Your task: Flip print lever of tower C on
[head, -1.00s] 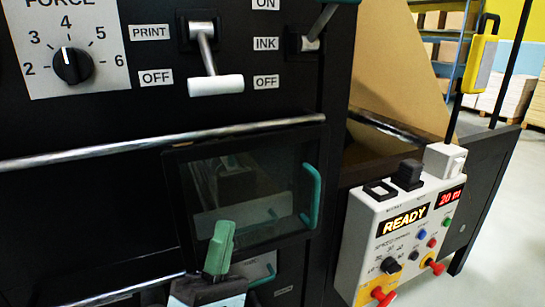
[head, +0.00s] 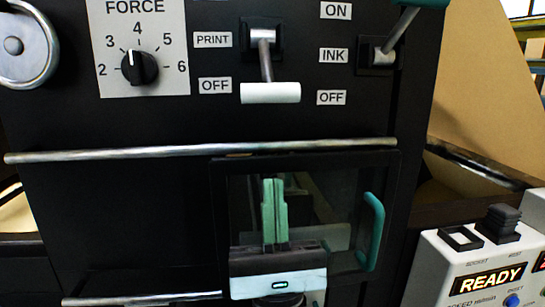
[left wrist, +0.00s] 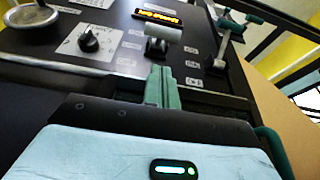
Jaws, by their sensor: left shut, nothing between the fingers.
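The print lever (head: 266,62) has a metal shaft and a white cylindrical handle (head: 270,93). It hangs down, with the handle level with the OFF label (head: 215,85) and below the PRINT label (head: 212,40). My left gripper (head: 274,183) has green fingers pressed together with nothing between them. It is below the white handle, in front of the glass door. In the left wrist view the shut fingers (left wrist: 163,78) point up toward the white handle (left wrist: 163,32), with a gap between them. The tower's letter is not readable. My right gripper is not in view.
The ink lever (head: 392,35) with a green handle is right of the print lever. A force dial (head: 139,67) is at left. A metal bar (head: 120,152) crosses below the levers. The glass door has a green handle (head: 374,232). A control box reading READY (head: 488,280) stands at right.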

